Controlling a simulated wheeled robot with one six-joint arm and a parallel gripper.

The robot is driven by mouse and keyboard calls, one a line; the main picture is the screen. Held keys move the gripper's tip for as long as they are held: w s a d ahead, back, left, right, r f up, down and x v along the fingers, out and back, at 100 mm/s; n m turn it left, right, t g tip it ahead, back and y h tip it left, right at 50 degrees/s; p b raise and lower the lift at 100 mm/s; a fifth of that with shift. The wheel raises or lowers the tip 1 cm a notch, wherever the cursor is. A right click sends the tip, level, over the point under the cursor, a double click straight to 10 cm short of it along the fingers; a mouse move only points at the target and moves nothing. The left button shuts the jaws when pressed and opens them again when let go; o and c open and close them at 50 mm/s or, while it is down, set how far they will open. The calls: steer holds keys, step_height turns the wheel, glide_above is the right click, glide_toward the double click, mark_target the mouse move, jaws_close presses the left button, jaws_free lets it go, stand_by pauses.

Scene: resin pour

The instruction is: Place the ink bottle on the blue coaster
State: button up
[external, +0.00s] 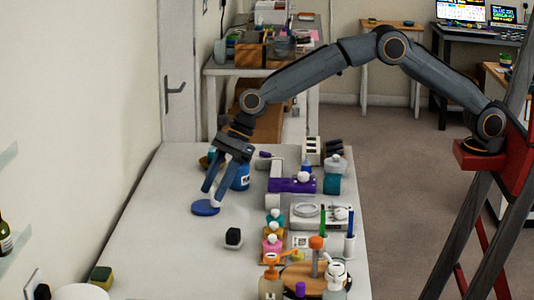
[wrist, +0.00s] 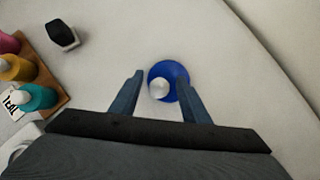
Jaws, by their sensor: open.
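The blue coaster (external: 203,209) lies on the white bench near its left edge. It also shows in the wrist view (wrist: 177,77) just past my fingertips. A small thing with a round white top (wrist: 158,89), probably the ink bottle, appears on the coaster, toward its near left edge in the wrist view. Its body is mostly hidden from above. In the external view it shows as a pale shape beside a fingertip. My gripper (wrist: 160,82) is open, with its fingers pointing down on either side of the white top. I cannot tell whether either finger touches it.
A blue labelled jar (external: 241,177) stands behind my fingers. A small black-and-white block (external: 233,238) stands nearer the external camera; it shows at upper left in the wrist view (wrist: 62,36). Several small bottles and holders line the bench's right side.

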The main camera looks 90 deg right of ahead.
steer(key=b+v, duration=0.1)
steer(key=v, duration=1.1)
steer(key=shift+b, duration=0.4)
steer(key=shift+r, duration=0.15)
